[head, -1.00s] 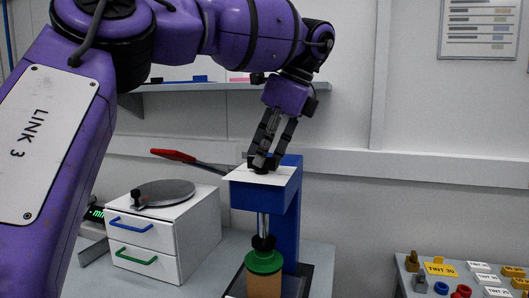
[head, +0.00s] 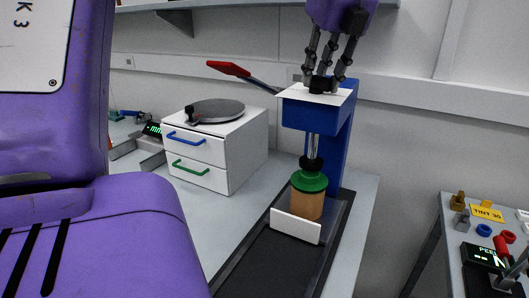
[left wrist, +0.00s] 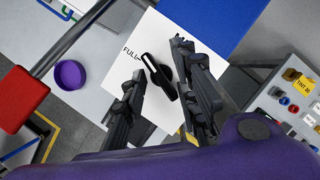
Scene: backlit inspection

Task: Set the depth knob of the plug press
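The plug press (head: 340,135) is a blue frame with a white dial plate (head: 292,92) on top. The black depth knob (head: 321,85) sits on that plate. In the left wrist view the knob (left wrist: 158,77) is a bar with a pale line, its upper end near the tick beside "FULL"; another label is partly hidden. My left gripper (head: 324,82) is above the plate with its fingers spread on either side of the knob; in the wrist view a gap shows between them and the knob. Below the ram stands a brown plug with a green top (head: 309,190). My right gripper is not seen.
The press's red-handled lever (head: 229,69) sticks out to the left. A white drawer unit (head: 240,150) stands left of the press. A white block (head: 296,226) is in front of the plug. A side table (head: 448,225) with coloured parts is at right. A purple bowl (left wrist: 70,75) shows in the wrist view.

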